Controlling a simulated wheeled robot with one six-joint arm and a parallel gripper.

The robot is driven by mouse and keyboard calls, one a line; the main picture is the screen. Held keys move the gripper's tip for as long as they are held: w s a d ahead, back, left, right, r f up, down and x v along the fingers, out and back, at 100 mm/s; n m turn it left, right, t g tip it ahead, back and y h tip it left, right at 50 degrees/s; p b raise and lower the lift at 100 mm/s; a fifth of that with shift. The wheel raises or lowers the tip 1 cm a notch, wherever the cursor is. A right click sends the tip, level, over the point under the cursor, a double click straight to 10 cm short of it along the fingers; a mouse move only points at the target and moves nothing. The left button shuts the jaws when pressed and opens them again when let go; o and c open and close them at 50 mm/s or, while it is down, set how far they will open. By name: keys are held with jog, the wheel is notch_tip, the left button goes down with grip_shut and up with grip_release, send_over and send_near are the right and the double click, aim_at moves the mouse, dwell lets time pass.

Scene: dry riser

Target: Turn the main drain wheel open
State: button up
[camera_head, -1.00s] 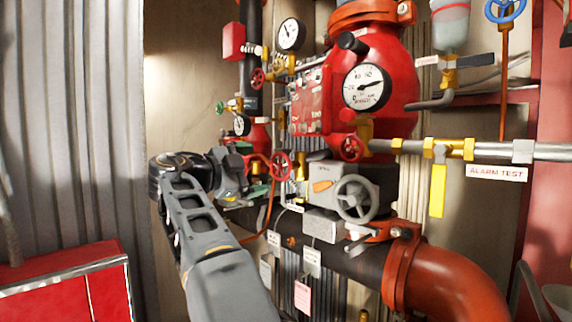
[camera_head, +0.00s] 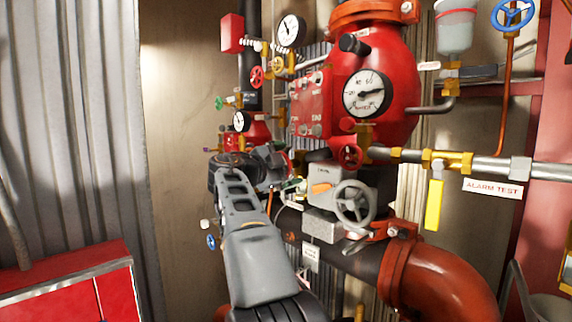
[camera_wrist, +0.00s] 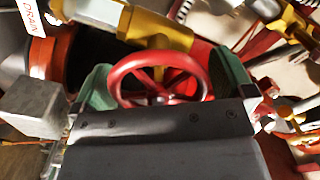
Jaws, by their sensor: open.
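A red handwheel (camera_wrist: 117,78) with thin spokes sits in front of a yellow valve body (camera_wrist: 158,32) in the wrist view. A white label reading DRAIN (camera_wrist: 33,17) is at the upper left there. My gripper (camera_wrist: 163,80) is open, with one green finger pad on each side of the wheel. The wheel lies between the pads; I cannot tell whether they touch its rim. The palm edge hides the wheel's lower part. In the head view my gripper (camera_head: 288,172) is left of the grey box and covers the wheel.
A grey box with a grey handwheel (camera_head: 354,203) is close to the right of my gripper. A red valve body with a gauge (camera_head: 367,92) stands above. Orange pipe (camera_head: 440,270) is lower right. A red cabinet (camera_head: 65,285) is lower left.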

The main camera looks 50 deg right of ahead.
jog(key=c, duration=0.8)
